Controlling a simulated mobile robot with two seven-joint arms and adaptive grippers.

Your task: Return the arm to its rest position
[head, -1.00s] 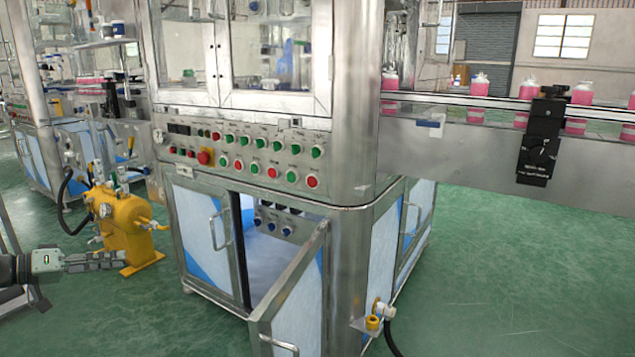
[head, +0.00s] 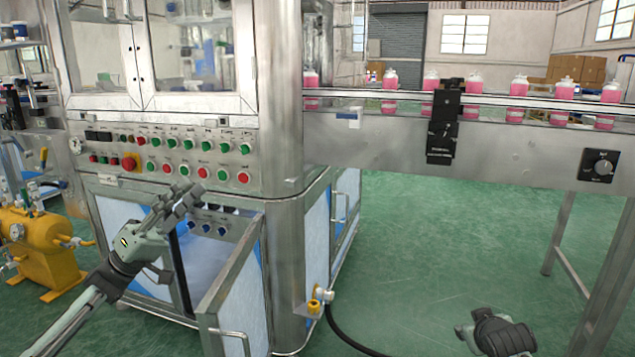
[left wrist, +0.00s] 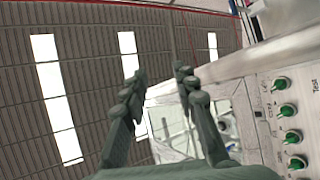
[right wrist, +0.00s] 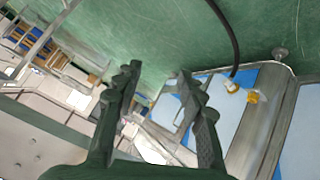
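My left gripper (head: 182,203) is raised in front of the machine's lower panel in the head view, just below the button rows. In the left wrist view its two fingers (left wrist: 158,90) stand apart with nothing between them. My right gripper (right wrist: 155,85) is also open and empty in the right wrist view, with green floor and the machine's base beyond it. In the head view only a dark part of my right arm (head: 500,335) shows at the bottom right.
The steel machine (head: 285,120) has a control panel (head: 160,150) and an open cabinet door (head: 235,295) low in front. A conveyor (head: 400,150) with pink bottles runs right. A yellow unit (head: 45,245) stands at left.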

